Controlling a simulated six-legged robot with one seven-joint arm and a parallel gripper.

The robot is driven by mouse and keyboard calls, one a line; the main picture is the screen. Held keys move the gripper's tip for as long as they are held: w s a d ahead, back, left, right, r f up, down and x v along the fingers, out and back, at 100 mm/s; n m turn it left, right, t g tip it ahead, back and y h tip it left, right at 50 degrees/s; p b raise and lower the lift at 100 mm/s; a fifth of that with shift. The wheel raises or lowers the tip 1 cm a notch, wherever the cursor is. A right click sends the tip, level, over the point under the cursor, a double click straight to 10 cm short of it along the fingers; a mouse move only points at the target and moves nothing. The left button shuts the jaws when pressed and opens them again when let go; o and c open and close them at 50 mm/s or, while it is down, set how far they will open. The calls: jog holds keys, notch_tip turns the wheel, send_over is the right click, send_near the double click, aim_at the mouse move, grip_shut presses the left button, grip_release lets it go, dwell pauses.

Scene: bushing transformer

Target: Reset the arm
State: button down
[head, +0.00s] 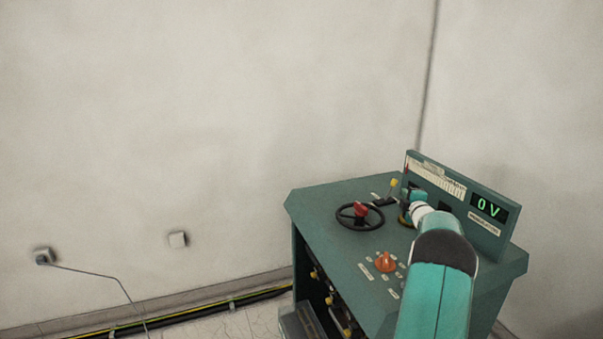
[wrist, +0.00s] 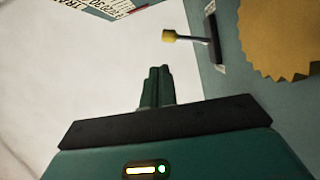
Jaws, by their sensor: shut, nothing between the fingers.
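My teal arm reaches over the green control console (head: 335,235) from the lower right in the head view. My gripper (wrist: 160,72) is shut and empty in the wrist view, its two dark green fingers together against a pale wall background. In the head view its tip is small and partly hidden near the foot of the upright panel. A lever with a yellow knob (wrist: 169,36) stands beyond the fingers, apart from them; it also shows in the head view (head: 394,183). A yellow toothed disc (wrist: 275,38) lies to the right of the fingers.
The console top carries a black handwheel with a red hub (head: 360,210) and an orange knob (head: 385,262). A wall box (head: 42,257) has a cable. Floor cables run along the wall.

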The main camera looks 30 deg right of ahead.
jog(key=w+a+r+m+g, duration=0.1)
jog(key=w+a+r+m, duration=0.1)
jog(key=a+r, duration=0.5)
jog(key=w+a+r+m+g, duration=0.1)
jog(key=a+r+m, duration=0.15)
jog(key=a, duration=0.75)
jog(key=w+a+r+m+g, duration=0.1)
jog(key=w+a+r, duration=0.1)
jog(key=a+r, duration=0.5)
jog(key=s+a+m+g+y, duration=0.1)
jog(key=s+a+y, duration=0.15)
jog(key=a, duration=0.75)
jog(key=s+a+m+g+y, duration=0.15)
jog(key=s+a, duration=0.25)
jog(key=a, duration=0.5)
jog(key=s+a+f+m+g+y, duration=0.1)
jog(key=s+a+f, duration=0.2)
jog(key=s+a, duration=0.5)
jog(key=s+a+f+m+g+y, duration=0.1)
jog(key=s+a+f+y, duration=0.1)
jog(key=s+a, duration=0.7)
jog(key=s+a+f+m+g+y, duration=0.1)
jog(key=s+a+f, duration=0.3)
jog(key=s+a, duration=0.4)
jog(key=shift+s+a+f+g+y, duration=0.35)
jog(key=shift+s+g, duration=0.2)
jog(key=shift+s, duration=0.2)
jog(key=shift+d, duration=0.3)
